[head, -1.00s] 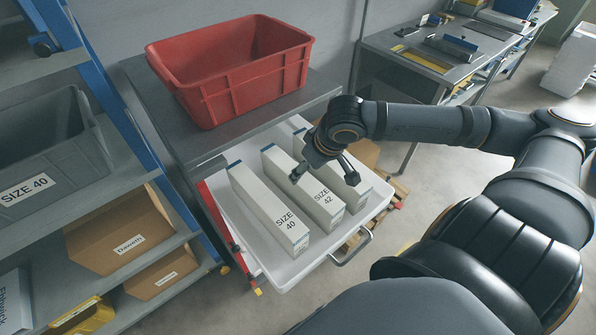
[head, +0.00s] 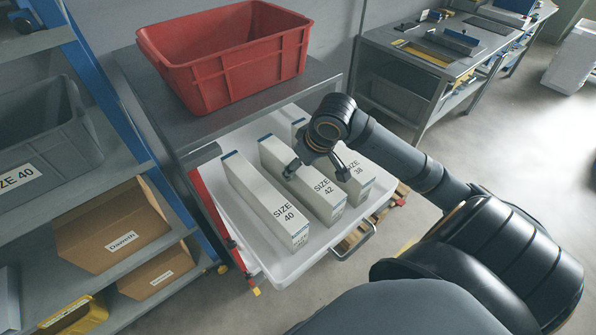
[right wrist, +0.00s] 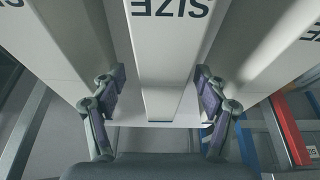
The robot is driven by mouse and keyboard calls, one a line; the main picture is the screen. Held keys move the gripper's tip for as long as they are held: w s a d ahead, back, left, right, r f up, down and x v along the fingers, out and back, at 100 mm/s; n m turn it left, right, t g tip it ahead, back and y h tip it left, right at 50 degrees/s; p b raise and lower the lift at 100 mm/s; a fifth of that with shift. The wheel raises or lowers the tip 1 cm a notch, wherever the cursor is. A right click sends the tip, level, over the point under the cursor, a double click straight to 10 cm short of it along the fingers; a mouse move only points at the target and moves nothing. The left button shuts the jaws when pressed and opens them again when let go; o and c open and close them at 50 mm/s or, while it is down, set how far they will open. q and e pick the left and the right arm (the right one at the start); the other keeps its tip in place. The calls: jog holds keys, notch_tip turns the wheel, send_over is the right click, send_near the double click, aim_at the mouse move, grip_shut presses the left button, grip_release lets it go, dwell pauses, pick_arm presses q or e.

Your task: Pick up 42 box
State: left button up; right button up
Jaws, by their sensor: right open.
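The SIZE 42 box (head: 324,203) is a long white carton standing on edge in the white tray, between the SIZE 40 box (head: 268,203) and the SIZE 38 box (head: 361,181). My right gripper (head: 317,171) is open and empty over the SIZE 42 box, with a finger near each side. In the right wrist view a white box marked SIZE (right wrist: 168,55) lies between the open fingers of my right gripper (right wrist: 160,90), with gaps showing beside it; its number is out of view. My left gripper is not in view.
The neighbouring boxes stand close, with narrow gaps. The white tray (head: 287,272) has a metal handle at the front. A red bin (head: 235,80) stands on the grey top behind. Shelves with a grey SIZE 40 bin (head: 60,145) and cartons are at left.

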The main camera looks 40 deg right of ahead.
jog(key=x, duration=0.2)
jog(key=b+x, duration=0.1)
jog(key=x, duration=0.2)
jog(key=shift+w+a, duration=0.2)
jog(key=c, duration=1.3)
jog(key=shift+r, duration=0.15)
jog(key=shift+c, duration=0.2)
